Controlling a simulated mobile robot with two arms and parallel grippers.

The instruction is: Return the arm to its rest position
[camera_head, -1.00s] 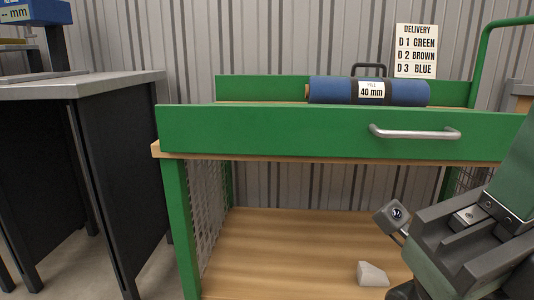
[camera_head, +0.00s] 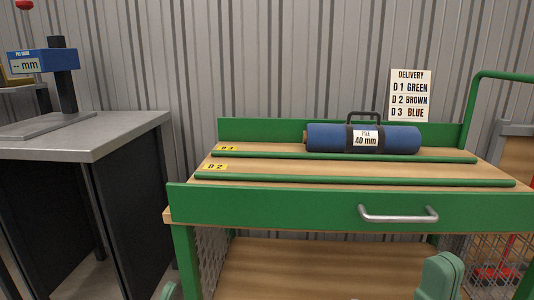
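My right arm shows only as a rounded green part (camera_head: 440,275) at the bottom edge, right of centre, in front of the green cart. Its fingers cannot be made out, so I cannot tell whether the gripper is open or shut. A small green piece at the bottom left edge may be part of my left arm; my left gripper is not in view. The blue turf roll (camera_head: 400,139), with dark bands, a handle and a "40 mm" label (camera_head: 365,139), lies on the cart's top at the back, in the D3 lane.
The green cart (camera_head: 260,208) has a silver handle (camera_head: 398,215) and an empty-looking D2 lane. A delivery sign (camera_head: 410,95) hangs behind it. A grey table (camera_head: 80,138) with a blue pile gauge (camera_head: 45,61) stands left. A mesh cage (camera_head: 485,250) is at right.

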